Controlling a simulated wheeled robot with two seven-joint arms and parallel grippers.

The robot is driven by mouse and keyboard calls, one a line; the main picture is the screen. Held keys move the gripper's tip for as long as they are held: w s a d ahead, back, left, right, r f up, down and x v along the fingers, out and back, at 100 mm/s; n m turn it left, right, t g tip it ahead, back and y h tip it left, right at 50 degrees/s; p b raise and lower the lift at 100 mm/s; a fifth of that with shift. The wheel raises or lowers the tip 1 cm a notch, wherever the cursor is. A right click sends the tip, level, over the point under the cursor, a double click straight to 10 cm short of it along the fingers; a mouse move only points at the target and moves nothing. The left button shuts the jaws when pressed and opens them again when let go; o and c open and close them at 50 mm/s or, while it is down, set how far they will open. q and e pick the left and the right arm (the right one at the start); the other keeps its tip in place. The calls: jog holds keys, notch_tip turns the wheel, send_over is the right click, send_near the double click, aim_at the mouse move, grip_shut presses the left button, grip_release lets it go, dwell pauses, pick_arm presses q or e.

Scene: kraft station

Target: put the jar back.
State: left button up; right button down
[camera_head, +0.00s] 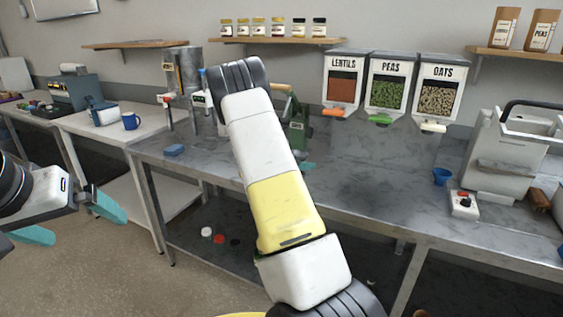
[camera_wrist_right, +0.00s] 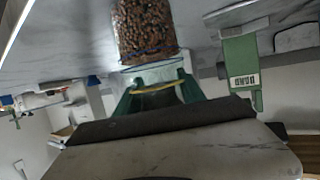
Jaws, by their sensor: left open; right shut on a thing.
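In the right wrist view a clear jar (camera_wrist_right: 145,32) with brown, bean-like contents stands out from between the green fingers of my right gripper (camera_wrist_right: 158,84). The fingers are shut around the jar's near end. In the head view my right arm crosses the middle and hides the jar and most of that gripper, which is over the grey worktop (camera_head: 350,185). My left gripper (camera_head: 70,219) is at the left edge, in front of the bench, with its teal fingers apart and empty.
A wall shelf (camera_head: 275,40) holds several small jars (camera_head: 259,27). Lentils, peas and oats dispensers (camera_head: 388,85) hang right of it. A green machine (camera_head: 298,128) stands partly behind my arm; its green part (camera_wrist_right: 243,68) shows in the wrist view.

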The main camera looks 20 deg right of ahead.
jog(key=c, duration=0.7)
grip_release()
